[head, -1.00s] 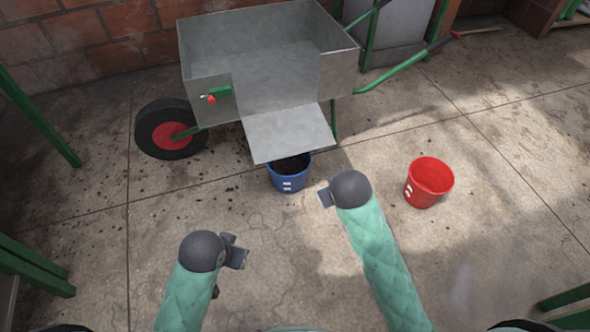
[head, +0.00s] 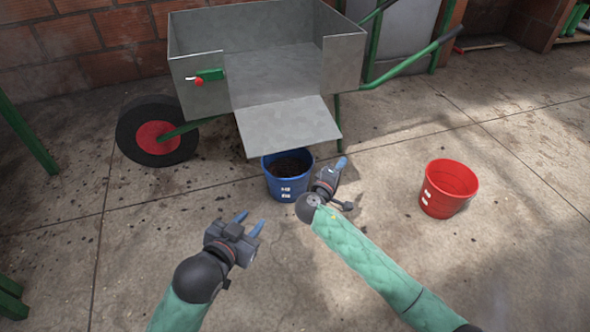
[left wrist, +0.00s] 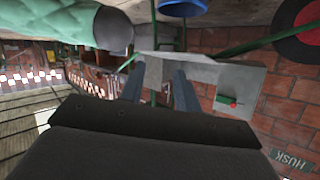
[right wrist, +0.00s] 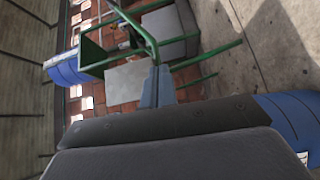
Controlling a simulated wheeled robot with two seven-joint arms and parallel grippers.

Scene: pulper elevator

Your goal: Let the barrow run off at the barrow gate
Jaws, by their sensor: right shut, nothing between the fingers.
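The grey metal barrow (head: 345,65) stands by the brick wall. Its gate (head: 288,125) hangs open, sloping outward and down over the blue bucket (head: 285,187). Dark material lies in the blue bucket. The visible floor of the barrow tray looks bare. A green latch with a red knob (head: 199,83) is left of the gate opening; the knob also shows in the left wrist view (left wrist: 234,104). My left gripper (head: 249,222) is open and empty, in front of and left of the bucket. My right gripper (head: 341,163) is shut and empty, just right of the bucket.
A red bucket (head: 449,188) stands on the floor at the right. The barrow's wheel (head: 157,132) is at its left and a green handle (head: 410,65) reaches right. Green frame legs (head: 27,135) stand at the left edge.

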